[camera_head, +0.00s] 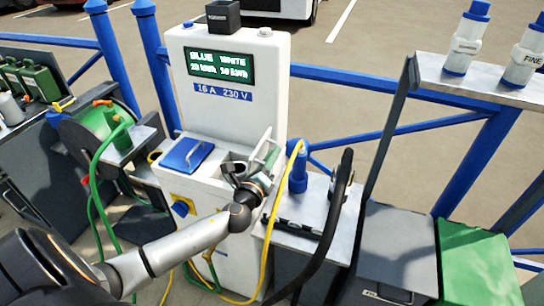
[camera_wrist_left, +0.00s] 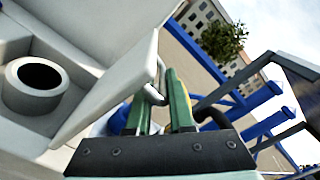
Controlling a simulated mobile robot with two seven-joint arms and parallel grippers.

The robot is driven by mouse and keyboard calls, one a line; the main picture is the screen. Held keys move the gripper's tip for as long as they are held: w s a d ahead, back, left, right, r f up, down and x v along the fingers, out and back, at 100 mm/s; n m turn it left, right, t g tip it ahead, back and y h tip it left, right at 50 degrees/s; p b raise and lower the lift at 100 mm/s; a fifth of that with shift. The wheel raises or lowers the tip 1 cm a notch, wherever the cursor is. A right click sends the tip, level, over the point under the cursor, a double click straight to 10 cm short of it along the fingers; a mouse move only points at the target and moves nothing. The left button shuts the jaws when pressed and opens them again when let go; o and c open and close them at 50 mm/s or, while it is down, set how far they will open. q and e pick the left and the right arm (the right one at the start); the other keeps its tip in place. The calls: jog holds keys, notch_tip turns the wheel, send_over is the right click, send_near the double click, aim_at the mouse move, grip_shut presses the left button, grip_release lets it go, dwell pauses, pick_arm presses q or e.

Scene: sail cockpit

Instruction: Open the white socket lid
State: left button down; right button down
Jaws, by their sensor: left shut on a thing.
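The white socket lid (camera_head: 263,144) is on the right of the white power pedestal (camera_head: 231,110) and stands raised, tilted up from its socket. In the left wrist view the lid (camera_wrist_left: 118,82) is a flat white plate, with the round dark-holed socket (camera_wrist_left: 36,84) uncovered beside it. My left gripper (camera_head: 264,164) is at the lid's right side. In the wrist view its green fingers (camera_wrist_left: 162,96) are closed around the thin grey handle (camera_wrist_left: 157,84) on the lid. The lid's hinge is partly hidden. My right gripper does not show.
A blue lid (camera_head: 187,154) lies shut left of the white one. A yellow cable (camera_head: 275,225) hangs close to my left forearm. A blue plug (camera_head: 298,168) and a thick black hose (camera_head: 335,215) are at the right. A green hose reel (camera_head: 97,130) stands left.

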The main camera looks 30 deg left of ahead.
pick_arm(q)
jog(key=a+n, duration=0.1)
jog(key=a+r+n+b, duration=0.1)
jog(key=n, duration=0.1)
jog(key=a+r+n, duration=0.1)
jog(key=a, duration=0.1)
jog(key=shift+s+a+r+n+b, duration=0.1)
jog(key=shift+s+n+b, duration=0.2)
jog(key=shift+s, duration=0.1)
jog(key=shift+s+a+n+b, duration=0.15)
jog(key=shift+a+n, duration=0.55)
jog(key=shift+s+a+n+b, duration=0.15)
jog(key=shift+a+n, duration=0.55)
jog(key=shift+a, duration=0.1)
jog(key=c, duration=1)
grip_release()
jog(key=shift+o, duration=0.4)
jog(key=shift+s, duration=0.1)
jog(key=shift+f, duration=0.25)
jog(key=b+v, duration=0.1)
jog(key=v, duration=1.1)
jog(key=shift+s, duration=0.25)
